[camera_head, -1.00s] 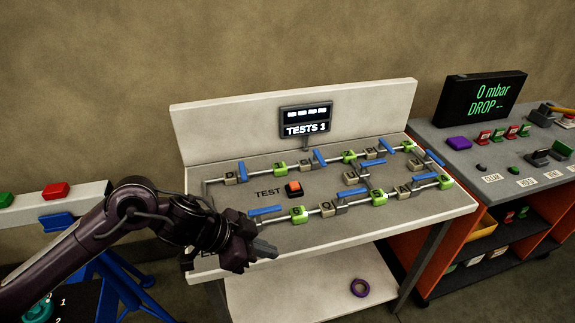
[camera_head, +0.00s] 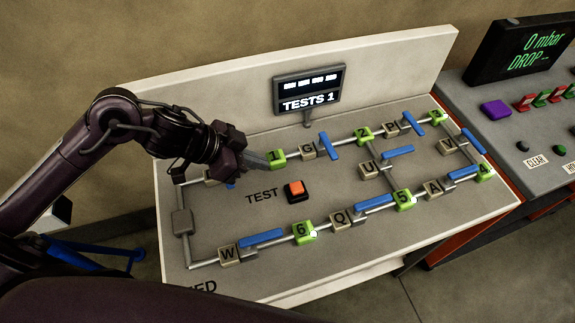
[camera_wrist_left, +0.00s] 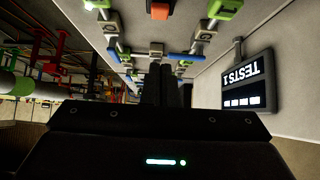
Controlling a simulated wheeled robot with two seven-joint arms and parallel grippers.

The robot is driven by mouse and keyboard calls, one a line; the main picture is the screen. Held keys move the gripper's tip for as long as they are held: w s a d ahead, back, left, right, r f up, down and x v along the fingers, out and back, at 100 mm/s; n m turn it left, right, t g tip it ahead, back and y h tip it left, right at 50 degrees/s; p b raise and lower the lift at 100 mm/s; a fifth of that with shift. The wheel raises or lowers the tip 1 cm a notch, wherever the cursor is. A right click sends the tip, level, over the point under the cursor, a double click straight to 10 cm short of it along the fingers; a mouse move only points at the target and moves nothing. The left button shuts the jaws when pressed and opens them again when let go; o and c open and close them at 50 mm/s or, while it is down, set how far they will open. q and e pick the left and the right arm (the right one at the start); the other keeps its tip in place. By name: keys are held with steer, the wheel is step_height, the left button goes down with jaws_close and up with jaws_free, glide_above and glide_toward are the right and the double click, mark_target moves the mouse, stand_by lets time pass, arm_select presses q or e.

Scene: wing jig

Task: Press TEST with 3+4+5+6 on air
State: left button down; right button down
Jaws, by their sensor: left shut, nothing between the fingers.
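The orange TEST button (camera_head: 295,188) sits on the panel (camera_head: 330,198), beside its printed label. It also shows at the top of the left wrist view (camera_wrist_left: 158,9). Green blocks 1 (camera_head: 276,157), 2 (camera_head: 364,135), 4 (camera_head: 485,171), 5 (camera_head: 404,199) and 6 (camera_head: 303,232) sit on the pipes. Blue levers at W (camera_head: 262,238), Q (camera_head: 374,203), A (camera_head: 463,173) lie along their pipes; those at G (camera_head: 328,146) and U (camera_head: 398,152) lie across. My left gripper (camera_head: 260,161) is shut and empty beside block 1, partly hiding the upper-left valve. My right gripper is out of view.
A display (camera_head: 309,91) reads TESTS 1 and stands behind the pipes. At right, a console (camera_head: 490,110) with buttons carries a screen (camera_head: 525,52) reading 0 mbar, DROP. A raised back board (camera_head: 400,70) edges the panel. The space around the button is clear.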

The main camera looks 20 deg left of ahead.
arm_select(q)
steer(key=p, duration=0.2)
glide_above(301, 185)
steer(key=s+a, duration=0.2)
steer(key=f, duration=0.7)
steer(key=shift+w, duration=0.2)
steer(key=f, duration=0.2)
steer(key=shift+a+f, duration=0.2)
steer(key=shift+f, duration=0.15)
steer(key=shift+s+a+f, duration=0.1)
steer(key=shift+f, duration=0.5)
